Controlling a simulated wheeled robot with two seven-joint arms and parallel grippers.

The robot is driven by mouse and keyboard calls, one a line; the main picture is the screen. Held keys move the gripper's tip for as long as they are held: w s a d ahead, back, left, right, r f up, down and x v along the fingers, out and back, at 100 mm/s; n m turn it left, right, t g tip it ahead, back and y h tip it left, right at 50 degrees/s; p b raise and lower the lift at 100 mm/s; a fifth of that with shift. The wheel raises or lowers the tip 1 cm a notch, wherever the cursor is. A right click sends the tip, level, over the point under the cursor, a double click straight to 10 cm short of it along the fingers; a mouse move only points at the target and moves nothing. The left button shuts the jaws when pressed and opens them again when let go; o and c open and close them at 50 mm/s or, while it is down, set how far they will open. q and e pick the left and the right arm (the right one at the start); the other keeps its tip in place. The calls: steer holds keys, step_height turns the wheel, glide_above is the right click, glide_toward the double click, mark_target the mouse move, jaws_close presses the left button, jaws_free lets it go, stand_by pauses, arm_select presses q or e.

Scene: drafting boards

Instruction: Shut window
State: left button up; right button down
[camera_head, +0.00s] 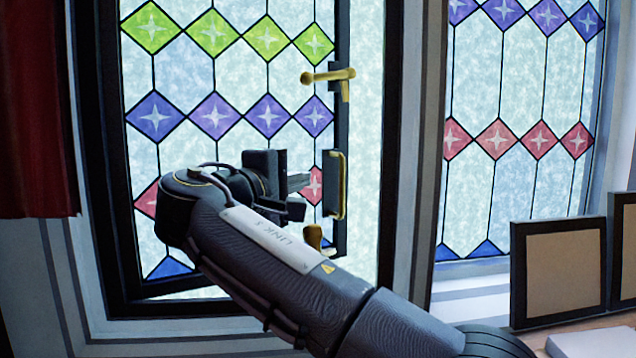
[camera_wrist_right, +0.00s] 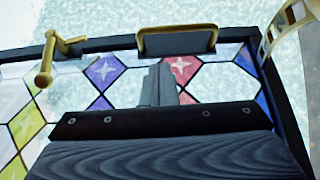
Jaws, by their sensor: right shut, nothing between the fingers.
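The window (camera_head: 185,85) is a stained-glass sash in a black frame, with green, purple, red and blue diamonds. It stands ajar, its right edge swung away from the frame, leaving a bright gap. A brass lever (camera_head: 328,76) is high on that edge and a brass pull handle (camera_head: 337,185) lower down. My right gripper (camera_head: 300,183) is shut and empty, in front of the glass just left of the pull handle. In the wrist view its fingers (camera_wrist_right: 160,85) point towards the pull handle (camera_wrist_right: 178,40), and I see no grip on it. My left gripper is out of view.
A brass fitting (camera_head: 315,237) sits low by the sash edge; a perforated brass stay (camera_wrist_right: 290,28) shows in the wrist view. A second leaded window (camera_head: 510,80) is at right, framed boards (camera_head: 560,270) below it. A red curtain (camera_head: 35,110) hangs left.

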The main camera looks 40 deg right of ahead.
steer(key=p+x, duration=0.1)
steer(key=x, duration=0.3)
steer(key=p+x, duration=0.1)
steer(key=x, duration=0.3)
steer(key=shift+s+d+r+p, duration=0.1)
steer(key=shift+r+p, duration=0.1)
steer(key=shift+p, duration=0.1)
steer(key=shift+w+d+f, duration=0.15)
steer(key=shift+w+d, duration=0.1)
steer(key=shift+d, duration=0.35)
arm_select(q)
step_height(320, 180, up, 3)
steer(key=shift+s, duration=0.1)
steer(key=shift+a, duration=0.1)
